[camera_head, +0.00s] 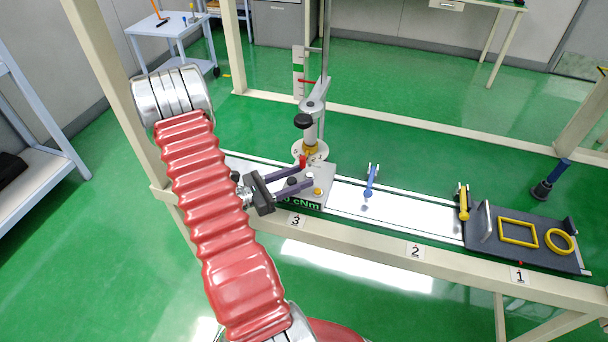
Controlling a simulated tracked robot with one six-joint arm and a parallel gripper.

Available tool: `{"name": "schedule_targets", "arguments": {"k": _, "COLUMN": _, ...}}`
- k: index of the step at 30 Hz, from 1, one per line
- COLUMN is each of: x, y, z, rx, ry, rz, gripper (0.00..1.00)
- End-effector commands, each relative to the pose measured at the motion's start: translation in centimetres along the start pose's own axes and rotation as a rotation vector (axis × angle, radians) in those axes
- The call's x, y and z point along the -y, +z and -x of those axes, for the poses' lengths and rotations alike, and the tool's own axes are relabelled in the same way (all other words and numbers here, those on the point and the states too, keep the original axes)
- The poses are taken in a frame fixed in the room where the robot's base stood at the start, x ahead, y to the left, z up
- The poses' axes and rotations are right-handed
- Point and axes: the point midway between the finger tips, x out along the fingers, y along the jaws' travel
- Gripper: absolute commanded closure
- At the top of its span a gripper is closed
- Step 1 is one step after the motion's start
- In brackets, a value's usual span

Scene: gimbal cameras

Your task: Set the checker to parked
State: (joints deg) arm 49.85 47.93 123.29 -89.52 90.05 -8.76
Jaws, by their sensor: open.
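The checker appears to be the light grey box (327,174) at station 3, with a green-lettered display (300,203) reading "cNm", partly hidden by my gripper. An orange knob (318,191) and a dark knob (292,181) sit on its top. A white numbered disc (322,151) surrounds the foot of the upright post behind it; a red part (303,160) shows at its front. My gripper (307,173) is open over the box, its two dark fingers pointing right. I cannot tell whether they touch anything. The checker's setting is not readable.
A post (325,60) with a black knob (302,121) and a scale (298,75) rises behind the box. Right along the rail are a blue lever (370,182), a yellow lever (463,202) and a dark tray (484,248) with yellow shapes. A beige frame beam (380,244) runs in front.

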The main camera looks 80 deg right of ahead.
Motion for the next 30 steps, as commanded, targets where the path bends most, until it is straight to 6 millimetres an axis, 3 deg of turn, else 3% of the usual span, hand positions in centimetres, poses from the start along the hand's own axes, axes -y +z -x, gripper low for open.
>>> {"name": "schedule_targets", "arguments": {"k": 6, "x": 0.0, "y": 0.0, "z": -1.9, "rx": 0.000, "ry": -0.001, "rz": 0.000, "gripper": 0.58}}
{"name": "schedule_targets", "arguments": {"k": 17, "x": 0.0, "y": 0.0, "z": -2.1, "rx": 0.000, "ry": 0.000, "rz": 0.000, "gripper": 0.59}}
{"name": "schedule_targets", "arguments": {"k": 30, "x": 0.0, "y": 0.0, "z": -2.1, "rx": 0.000, "ry": 0.000, "rz": 0.000, "gripper": 0.90}}
